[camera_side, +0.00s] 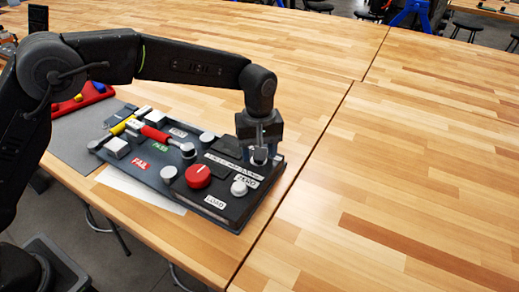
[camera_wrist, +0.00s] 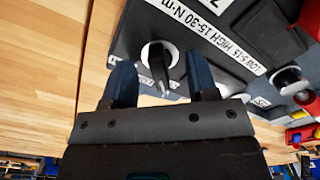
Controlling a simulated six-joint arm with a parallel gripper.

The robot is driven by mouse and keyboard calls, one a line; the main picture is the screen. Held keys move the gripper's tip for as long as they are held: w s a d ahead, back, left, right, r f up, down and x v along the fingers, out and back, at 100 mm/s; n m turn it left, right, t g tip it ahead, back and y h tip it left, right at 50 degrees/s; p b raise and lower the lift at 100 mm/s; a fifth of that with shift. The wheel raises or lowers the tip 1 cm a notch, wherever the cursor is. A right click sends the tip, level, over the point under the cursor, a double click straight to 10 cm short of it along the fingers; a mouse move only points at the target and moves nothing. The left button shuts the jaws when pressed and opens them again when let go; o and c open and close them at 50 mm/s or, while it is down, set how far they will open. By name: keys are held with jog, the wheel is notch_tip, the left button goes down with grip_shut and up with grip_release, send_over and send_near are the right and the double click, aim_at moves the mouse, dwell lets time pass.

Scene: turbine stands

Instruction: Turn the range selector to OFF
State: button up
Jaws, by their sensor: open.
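The range selector (camera_wrist: 160,58) is a black bar-shaped knob on a pale round disc, beside a white label reading LOW 5-15 HIGH 15-30 N·m. In the side view the selector (camera_side: 259,156) is at the far right part of the dark panel, mostly hidden under my gripper. My gripper (camera_side: 260,148) points down over it. In the wrist view my gripper (camera_wrist: 161,75) is open, with one dark blue finger on each side of the knob. I cannot tell whether either finger touches it. The OFF mark is not readable.
A large red knob (camera_side: 198,176), a white ZERO button (camera_side: 239,188) and a LOAD label (camera_side: 214,202) share the panel. The wooden table (camera_side: 380,190) is clear to the right.

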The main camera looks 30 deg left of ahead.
jog(key=shift+r, duration=2.45)
jog(key=s+a+r+m+t, duration=0.3)
jog(key=s+a+r+m, duration=0.1)
jog(key=s+a+r, duration=0.8)
jog(key=s+a+f+m+t, duration=0.1)
jog(key=s+a+m, duration=0.1)
jog(key=s, duration=0.6)
jog(key=s+a+f+m+t, duration=0.1)
jog(key=s+a, duration=0.3)
jog(key=s, duration=0.4)
jog(key=shift+a+f+m+t, duration=0.3)
jog(key=shift+a+f+m, duration=0.1)
jog(key=shift+f+m, duration=0.15)
